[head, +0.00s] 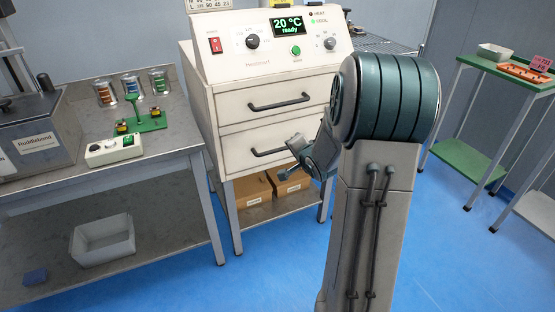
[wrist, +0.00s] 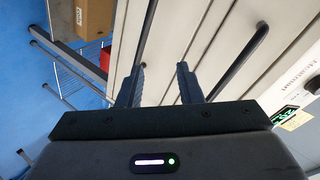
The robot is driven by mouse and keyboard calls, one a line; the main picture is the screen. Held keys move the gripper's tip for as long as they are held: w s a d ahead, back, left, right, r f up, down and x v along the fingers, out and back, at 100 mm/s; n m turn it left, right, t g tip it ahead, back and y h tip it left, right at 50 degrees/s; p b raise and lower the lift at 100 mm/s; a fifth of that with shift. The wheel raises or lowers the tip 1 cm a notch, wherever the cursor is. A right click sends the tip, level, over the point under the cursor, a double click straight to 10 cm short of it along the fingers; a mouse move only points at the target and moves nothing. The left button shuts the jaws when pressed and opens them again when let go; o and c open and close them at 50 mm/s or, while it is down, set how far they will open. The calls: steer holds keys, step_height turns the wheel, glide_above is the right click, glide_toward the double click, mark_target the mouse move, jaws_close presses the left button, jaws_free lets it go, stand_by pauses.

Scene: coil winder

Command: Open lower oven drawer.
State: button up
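The cream oven has two drawers. The lower oven drawer (head: 235,152) is shut, and its dark bar handle (head: 268,153) is partly hidden by my gripper at the right. My gripper (head: 282,179) is in front of the lower drawer, near the right end of that handle. In the wrist view, my gripper (wrist: 161,68) has its two fingers spread apart with nothing between them. The lower handle (wrist: 149,28) runs beyond the left fingertip; I cannot tell whether they touch. The upper drawer's handle (head: 280,103) is above, and it also shows in the wrist view (wrist: 243,62).
A control panel (head: 270,42) reading 20 °C tops the oven. Cardboard boxes (head: 252,190) sit on the shelf below. A steel workbench (head: 160,165) stands close at the left. A green-topped table (head: 500,65) stands at the right. Blue floor (head: 430,240) is clear between.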

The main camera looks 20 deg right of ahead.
mark_target(285, 149)
steer(key=w+d+f+m+t+y+b, duration=0.2)
steer(key=d+f+m+t+b, duration=0.15)
steer(key=f, duration=0.45)
steer(key=shift+g, duration=0.35)
steer(key=b+x, duration=0.1)
steer(key=x, duration=0.6)
steer(key=b+x, duration=0.2)
steer(key=x, duration=0.4)
steer(key=shift+w+d+f, duration=0.1)
steer(key=shift+w+d, duration=0.15)
steer(key=shift+w, duration=0.1)
jaws_close()
